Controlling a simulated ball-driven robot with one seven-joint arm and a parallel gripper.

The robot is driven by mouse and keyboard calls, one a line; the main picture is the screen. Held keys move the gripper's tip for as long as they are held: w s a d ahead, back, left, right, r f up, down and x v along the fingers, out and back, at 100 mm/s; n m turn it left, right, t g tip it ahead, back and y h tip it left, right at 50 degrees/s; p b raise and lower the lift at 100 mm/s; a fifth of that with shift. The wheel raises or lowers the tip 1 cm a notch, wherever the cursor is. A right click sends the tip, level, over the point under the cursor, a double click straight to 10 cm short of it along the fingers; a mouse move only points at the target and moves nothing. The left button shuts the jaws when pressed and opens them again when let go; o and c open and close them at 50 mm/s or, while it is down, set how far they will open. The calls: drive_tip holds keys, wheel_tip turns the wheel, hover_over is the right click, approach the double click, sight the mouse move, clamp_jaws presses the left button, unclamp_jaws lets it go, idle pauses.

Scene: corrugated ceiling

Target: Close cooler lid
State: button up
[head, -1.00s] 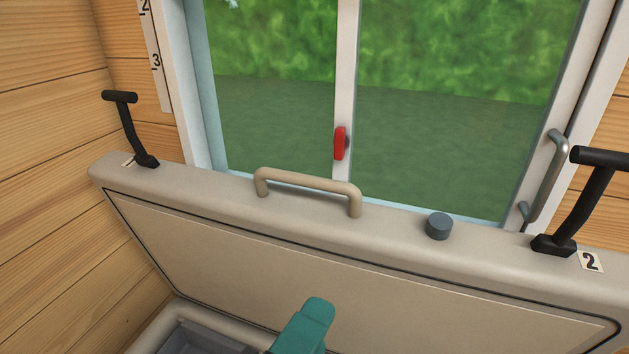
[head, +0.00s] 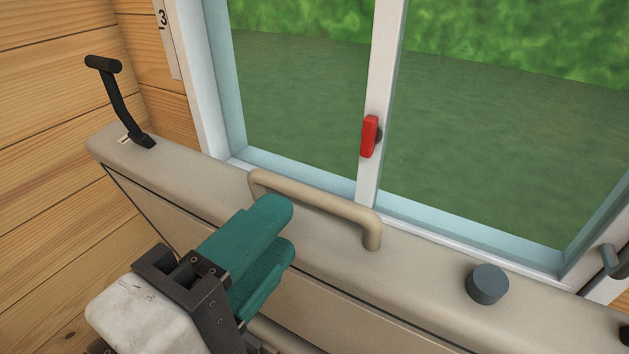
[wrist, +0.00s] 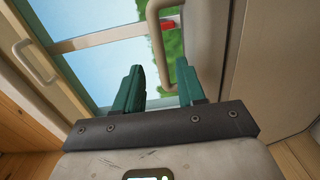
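The cooler lid (head: 420,296) is beige and stands raised, its top edge along the window. It also shows in the wrist view (wrist: 212,45). A beige bar handle (head: 325,202) is on its top edge; it also shows in the wrist view (wrist: 154,35). My gripper (head: 287,235) has teal fingers and is in front of the lid, near the handle's left end. In the wrist view, my gripper (wrist: 162,90) has its fingers apart with nothing held. The handle shows beyond them, partly in line with the gap; contact cannot be told. The cooler's opening is hidden.
A black latch (head: 122,105) stands up at the lid's left end. A grey knob (head: 487,284) is right of the handle. The window (head: 460,130) with a red catch (head: 370,137) is close behind. A wooden wall (head: 50,150) borders the left.

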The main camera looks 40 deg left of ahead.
sight(306, 201)
drive_tip(key=p+x, duration=0.1)
drive_tip(key=x, duration=0.6)
drive_tip(key=shift+w, duration=0.1)
clamp_jaws()
drive_tip(key=shift+f, duration=0.1)
idle(0.4)
